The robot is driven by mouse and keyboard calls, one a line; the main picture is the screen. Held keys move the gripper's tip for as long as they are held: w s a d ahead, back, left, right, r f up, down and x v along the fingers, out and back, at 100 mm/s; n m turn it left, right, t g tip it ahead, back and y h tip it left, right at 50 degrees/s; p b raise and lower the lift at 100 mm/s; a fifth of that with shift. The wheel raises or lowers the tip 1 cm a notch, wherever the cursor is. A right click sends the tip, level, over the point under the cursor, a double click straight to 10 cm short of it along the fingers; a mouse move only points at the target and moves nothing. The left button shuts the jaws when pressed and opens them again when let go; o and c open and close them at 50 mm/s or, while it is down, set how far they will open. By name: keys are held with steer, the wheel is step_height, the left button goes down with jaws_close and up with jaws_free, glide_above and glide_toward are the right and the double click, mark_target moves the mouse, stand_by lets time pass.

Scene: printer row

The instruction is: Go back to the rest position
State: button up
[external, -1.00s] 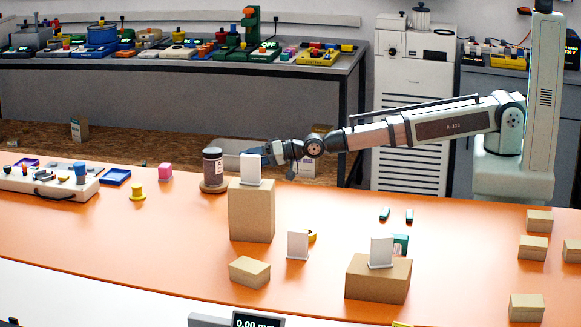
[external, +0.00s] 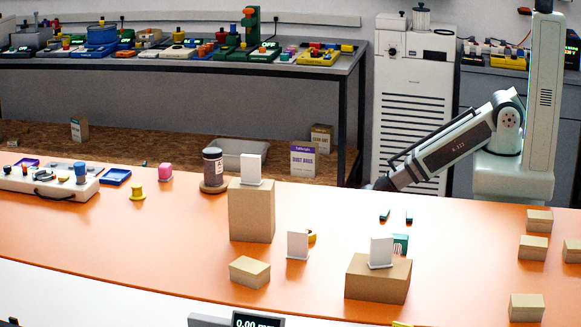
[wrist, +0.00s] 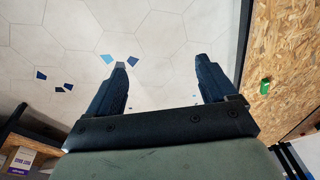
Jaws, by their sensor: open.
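My gripper (wrist: 160,75) shows in the wrist view with its two dark fingers apart and nothing between them. Below the fingers that view shows pale hexagonal floor tiles. The gripper itself is hidden or too small to make out there.
The orange table (external: 330,215) carries a tall cardboard box (external: 252,212) with a white card on top, a lower box (external: 378,281), a dark jar (external: 212,167) and small boxes at the right. A white cabinet (external: 412,110) stands behind the arm. A wooden shelf board (wrist: 272,60) borders the wrist view.

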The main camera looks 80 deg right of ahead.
steer(key=s+d+f+g, duration=0.1)
steer(key=s+g, duration=0.1)
steer(key=s, duration=0.7)
steer(key=s+d+f+n+g, duration=0.1)
steer(key=s+d+g, duration=0.1)
steer(key=s, duration=0.7)
steer(key=s+d+f+g, duration=0.2)
steer(key=s+g, duration=0.2)
steer(key=s, duration=0.6)
steer(key=shift+d+n+h, duration=0.25)
steer(key=shift+n+h, duration=0.05)
